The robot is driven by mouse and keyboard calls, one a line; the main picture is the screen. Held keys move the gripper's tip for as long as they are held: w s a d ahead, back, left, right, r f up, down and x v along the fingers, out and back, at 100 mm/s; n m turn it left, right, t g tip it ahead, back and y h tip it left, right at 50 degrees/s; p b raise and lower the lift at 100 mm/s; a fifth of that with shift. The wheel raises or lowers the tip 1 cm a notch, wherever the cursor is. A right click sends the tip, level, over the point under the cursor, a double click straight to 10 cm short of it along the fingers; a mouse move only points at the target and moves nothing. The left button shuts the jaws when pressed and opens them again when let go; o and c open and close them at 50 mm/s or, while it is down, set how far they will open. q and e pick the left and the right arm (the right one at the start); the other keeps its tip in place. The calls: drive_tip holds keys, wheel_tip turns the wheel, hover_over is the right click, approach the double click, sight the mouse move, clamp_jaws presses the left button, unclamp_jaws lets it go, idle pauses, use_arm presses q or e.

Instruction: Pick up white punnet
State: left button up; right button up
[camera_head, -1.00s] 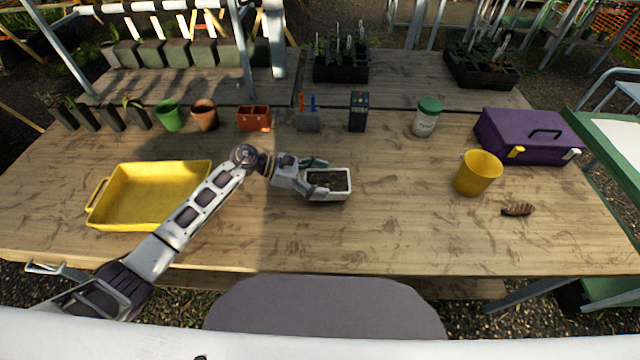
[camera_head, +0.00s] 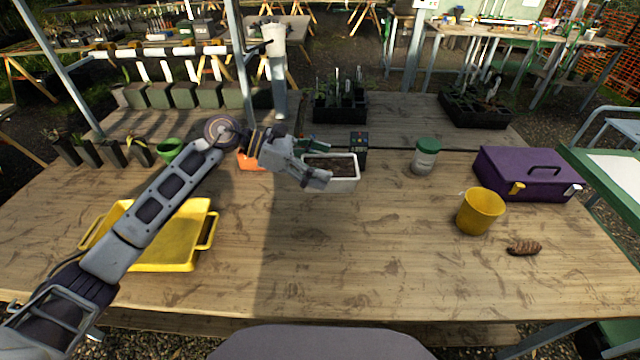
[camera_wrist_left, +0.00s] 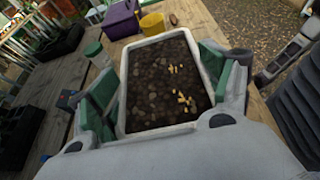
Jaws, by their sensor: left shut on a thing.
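The white punnet (camera_head: 343,185) is a small rectangular tub with dark soil inside. My left gripper (camera_head: 312,162) is shut on it, with fingers on two opposite sides, and holds it above the table. In the left wrist view the punnet (camera_wrist_left: 128,112) lies between the green-padded fingers of my left gripper (camera_wrist_left: 160,85); several small yellow bits lie on its soil. My right gripper is in neither view.
A yellow tray (camera_head: 165,265) lies partly behind my left arm. A dark box (camera_head: 359,146) stands just behind the punnet. A green-lidded jar (camera_head: 425,158), yellow pot (camera_head: 480,211), brown cone-like object (camera_head: 524,247) and purple case (camera_head: 530,174) stand rightward. The front middle of the table (camera_head: 330,265) is clear.

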sight(320, 166)
use_arm(q)
drive_tip(key=shift+r, duration=2.6)
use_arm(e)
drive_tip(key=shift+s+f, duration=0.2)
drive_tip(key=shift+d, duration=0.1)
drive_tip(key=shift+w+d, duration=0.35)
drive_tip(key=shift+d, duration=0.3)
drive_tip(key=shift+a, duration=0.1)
